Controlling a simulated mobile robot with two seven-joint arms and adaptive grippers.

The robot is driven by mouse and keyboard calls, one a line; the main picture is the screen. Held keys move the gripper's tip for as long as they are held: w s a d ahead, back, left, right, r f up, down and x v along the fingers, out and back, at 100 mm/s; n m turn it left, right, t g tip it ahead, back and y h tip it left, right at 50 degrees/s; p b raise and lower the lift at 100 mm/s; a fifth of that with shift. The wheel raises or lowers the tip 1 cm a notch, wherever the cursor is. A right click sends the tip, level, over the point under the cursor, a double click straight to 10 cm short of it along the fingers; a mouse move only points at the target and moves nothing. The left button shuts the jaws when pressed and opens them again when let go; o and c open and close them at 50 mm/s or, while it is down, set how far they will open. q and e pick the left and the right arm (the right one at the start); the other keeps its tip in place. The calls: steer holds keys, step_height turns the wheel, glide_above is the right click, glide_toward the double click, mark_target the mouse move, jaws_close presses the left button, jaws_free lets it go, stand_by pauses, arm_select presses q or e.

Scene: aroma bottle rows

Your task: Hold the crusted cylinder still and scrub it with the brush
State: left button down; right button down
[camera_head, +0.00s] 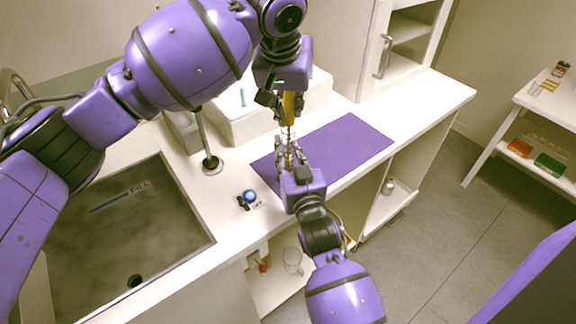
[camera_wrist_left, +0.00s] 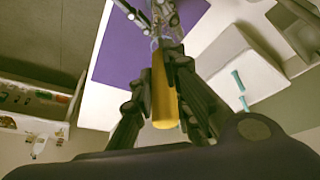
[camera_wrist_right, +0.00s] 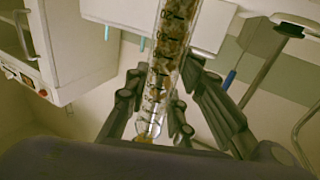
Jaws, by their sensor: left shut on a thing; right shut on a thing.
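My left gripper (camera_head: 284,103) is shut on the brush (camera_head: 290,108), over the purple mat. The brush's yellow handle (camera_wrist_left: 163,92) lies between the fingers in the left wrist view, and its thin shaft runs down toward the cylinder. My right gripper (camera_head: 289,158) is shut on the crusted cylinder (camera_wrist_right: 172,50), low in front of the left gripper. The cylinder is clear and graduated, with brown crust along its wall in the right wrist view. The brush and cylinder are roughly in line; I cannot tell how far the bristles reach inside.
The purple mat (camera_head: 345,150) lies on the white counter (camera_head: 437,92). A sink (camera_head: 120,235) is at the left, with a metal post (camera_head: 207,150) beside it. A small blue-topped item (camera_head: 249,197) stands near the front edge. A white rack (camera_head: 258,118) with teal pegs is behind.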

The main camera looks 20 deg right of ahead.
arm_select(q)
steer(key=shift+r, duration=0.1)
steer(key=shift+r, duration=2.25)
steer(key=shift+f, duration=2.3)
steer(key=shift+r, duration=2.3)
steer(key=shift+r, duration=0.1)
steer(key=shift+r, duration=4.3)
